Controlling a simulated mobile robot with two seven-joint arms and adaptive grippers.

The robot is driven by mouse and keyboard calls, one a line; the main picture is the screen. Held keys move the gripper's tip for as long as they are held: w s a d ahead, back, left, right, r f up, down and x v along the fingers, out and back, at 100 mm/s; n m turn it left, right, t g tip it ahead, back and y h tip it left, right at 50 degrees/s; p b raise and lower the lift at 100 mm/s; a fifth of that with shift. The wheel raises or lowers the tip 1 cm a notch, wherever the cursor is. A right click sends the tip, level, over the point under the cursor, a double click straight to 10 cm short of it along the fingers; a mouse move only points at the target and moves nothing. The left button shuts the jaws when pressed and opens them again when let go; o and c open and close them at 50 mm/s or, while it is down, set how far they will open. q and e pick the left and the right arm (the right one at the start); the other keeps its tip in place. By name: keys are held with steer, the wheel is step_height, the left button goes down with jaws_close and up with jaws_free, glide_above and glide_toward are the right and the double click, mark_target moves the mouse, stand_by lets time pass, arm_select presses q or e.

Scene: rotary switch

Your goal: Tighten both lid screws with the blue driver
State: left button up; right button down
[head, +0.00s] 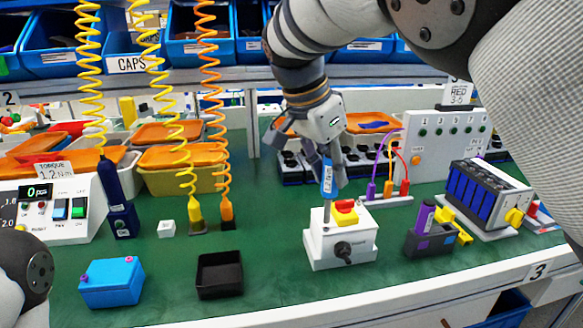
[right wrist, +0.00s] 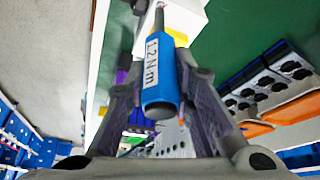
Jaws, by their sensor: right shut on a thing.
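The blue driver (head: 327,179), labelled 1.2 N·m, stands roughly upright in my right gripper (head: 331,166). In the right wrist view the driver (right wrist: 162,78) sits between the two fingers, and its thin shaft points at the white box. The white switch box (head: 325,247) stands on the green mat with a black knob (head: 343,250) on its front and a red and yellow part (head: 346,211) on top. The lid screws are too small to make out. My left gripper is out of view.
A black tray (head: 220,275) and a blue box (head: 111,283) lie left of the switch box. A dark holder (head: 430,243) with a purple item stands to its right. Coiled cords (head: 210,90) hang at left. The mat in front of the switch box is clear.

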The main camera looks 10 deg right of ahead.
steer(key=shift+r, duration=2.25)
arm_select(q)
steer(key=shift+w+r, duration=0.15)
